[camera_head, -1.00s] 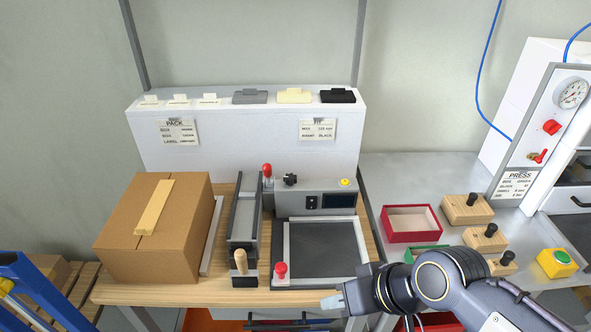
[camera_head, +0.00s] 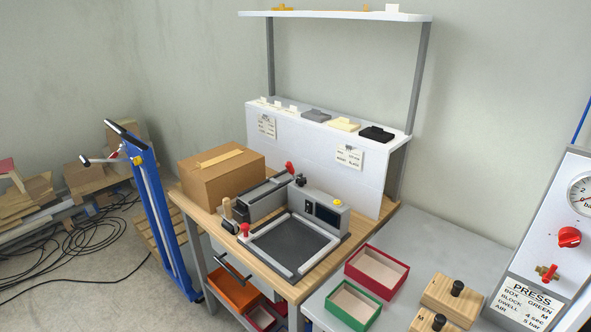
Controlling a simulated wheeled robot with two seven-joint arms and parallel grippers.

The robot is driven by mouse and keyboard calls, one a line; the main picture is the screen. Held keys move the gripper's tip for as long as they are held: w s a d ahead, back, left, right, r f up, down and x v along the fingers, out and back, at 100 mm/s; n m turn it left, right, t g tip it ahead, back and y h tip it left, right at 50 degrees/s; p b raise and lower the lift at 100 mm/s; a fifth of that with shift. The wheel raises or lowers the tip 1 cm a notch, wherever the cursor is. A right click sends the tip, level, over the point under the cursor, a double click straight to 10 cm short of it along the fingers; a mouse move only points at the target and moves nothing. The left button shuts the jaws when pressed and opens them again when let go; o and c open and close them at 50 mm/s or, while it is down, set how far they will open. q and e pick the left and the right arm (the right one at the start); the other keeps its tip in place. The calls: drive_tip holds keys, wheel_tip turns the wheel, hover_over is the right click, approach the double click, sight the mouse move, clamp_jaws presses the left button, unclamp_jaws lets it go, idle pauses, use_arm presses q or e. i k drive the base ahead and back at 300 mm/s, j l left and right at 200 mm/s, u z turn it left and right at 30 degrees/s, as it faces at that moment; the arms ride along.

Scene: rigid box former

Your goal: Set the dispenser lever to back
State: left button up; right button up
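The grey dispenser (camera_head: 262,198) is a long trough on the wooden bench, right of the cardboard box. A red-tipped lever (camera_head: 289,167) stands upright at its far end, on the side towards the grey control box (camera_head: 325,214). A wooden handle (camera_head: 227,208) stands at the trough's near end. A second red knob (camera_head: 244,230) stands at the near left corner of the framed dark plate (camera_head: 291,246). I cannot tell for sure which red knob is the dispenser lever. Neither of my grippers is in view.
The cardboard box (camera_head: 222,176) stands left on the bench. A red tray (camera_head: 377,272) and a green tray (camera_head: 353,304) lie on the grey table at right, near wooden blocks (camera_head: 453,297). A blue lift (camera_head: 158,215) stands left of the bench. A press panel (camera_head: 545,275) is at far right.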

sight(289, 165)
drive_tip(key=l, duration=0.1)
drive_tip(key=i+j+z, duration=0.1)
drive_tip(key=z, duration=0.3)
drive_tip(key=j+z, duration=0.2)
drive_tip(key=z, duration=0.25)
drive_tip(key=i+j+z, duration=0.15)
drive_tip(key=j, duration=0.4)
drive_tip(key=i+j+z, duration=0.15)
drive_tip(key=j, duration=0.4)
drive_tip(key=i+j+z, duration=0.15)
drive_tip(key=j, duration=0.4)
drive_tip(key=i+j+z, duration=0.15)
drive_tip(key=j, duration=0.95)
drive_tip(key=i+j, duration=0.1)
drive_tip(key=j, duration=0.45)
